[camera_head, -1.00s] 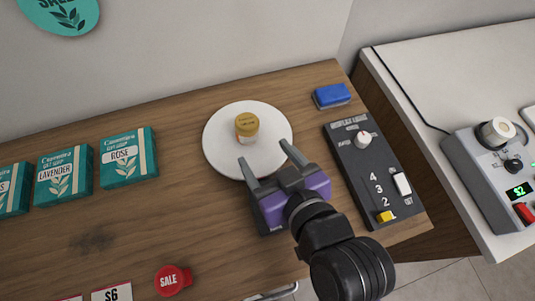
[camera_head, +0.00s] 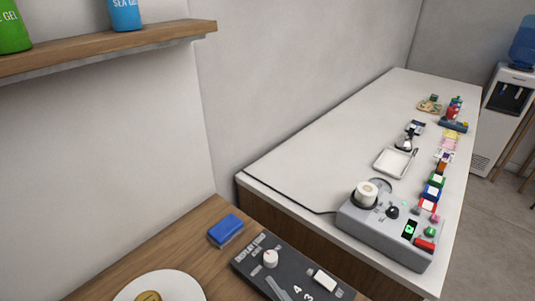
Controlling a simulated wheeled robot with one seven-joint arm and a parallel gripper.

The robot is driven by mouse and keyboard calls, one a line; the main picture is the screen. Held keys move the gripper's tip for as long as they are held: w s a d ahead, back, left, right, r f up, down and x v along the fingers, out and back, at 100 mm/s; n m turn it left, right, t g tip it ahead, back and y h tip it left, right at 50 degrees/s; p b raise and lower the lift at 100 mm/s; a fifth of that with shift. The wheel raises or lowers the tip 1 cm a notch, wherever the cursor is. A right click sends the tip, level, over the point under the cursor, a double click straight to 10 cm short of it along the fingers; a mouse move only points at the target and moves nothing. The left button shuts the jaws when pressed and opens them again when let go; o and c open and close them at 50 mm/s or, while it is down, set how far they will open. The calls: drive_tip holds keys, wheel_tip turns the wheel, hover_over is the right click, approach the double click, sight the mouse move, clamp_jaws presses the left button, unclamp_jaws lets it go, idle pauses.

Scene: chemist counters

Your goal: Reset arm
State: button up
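At the bottom edge of the head view, a short grey tapered piece (camera_head: 278,287) shows over the dark control panel. It looks like one fingertip of my gripper, but I cannot be sure. The rest of my gripper and arm is out of the picture, so its opening cannot be seen. The white round plate (camera_head: 185,283) is cut off at the bottom, with the yellow lid of a small jar (camera_head: 148,297) on it.
The dark panel (camera_head: 248,262) with a white knob and switch sits on the wooden counter (camera_head: 130,267), near a blue block (camera_head: 225,230). A grey device (camera_head: 380,240) and several small items stand on the white counter (camera_head: 330,150). A shelf (camera_head: 120,45) juts out upper left.

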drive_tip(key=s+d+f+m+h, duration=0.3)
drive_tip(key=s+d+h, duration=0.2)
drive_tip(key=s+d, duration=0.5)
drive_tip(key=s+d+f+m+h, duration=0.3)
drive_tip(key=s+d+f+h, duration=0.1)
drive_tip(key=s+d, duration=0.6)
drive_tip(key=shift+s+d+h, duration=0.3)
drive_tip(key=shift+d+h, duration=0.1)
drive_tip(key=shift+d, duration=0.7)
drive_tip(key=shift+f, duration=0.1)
